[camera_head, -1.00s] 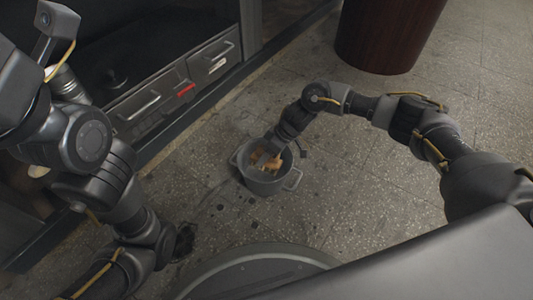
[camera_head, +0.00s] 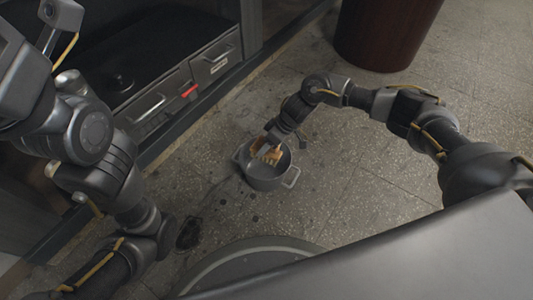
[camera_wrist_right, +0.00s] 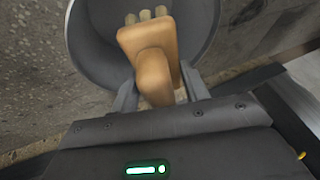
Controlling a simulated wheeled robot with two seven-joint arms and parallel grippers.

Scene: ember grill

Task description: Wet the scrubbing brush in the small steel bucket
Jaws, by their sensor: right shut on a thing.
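The small steel bucket (camera_head: 264,181) is a grey pot with side handles, standing upright on the floor in the middle of the head view. My right gripper (camera_head: 268,145) reaches into its mouth from above and is shut on the tan wooden scrubbing brush (camera_head: 270,155). In the right wrist view the brush (camera_wrist_right: 152,62) sits between the fingers of the gripper (camera_wrist_right: 158,98), with several pale bristle tufts at its far end, over the inside of the bucket (camera_wrist_right: 92,45). Whether the bristles touch water cannot be told. My left gripper is not visible; only its arm shows at left.
A dark cabinet with drawers (camera_head: 215,57) and a red-marked handle runs along the upper left. A large dark brown round bin (camera_head: 388,30) stands at the top right. The tiled floor (camera_head: 335,185) around the bucket is clear, with dark stains.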

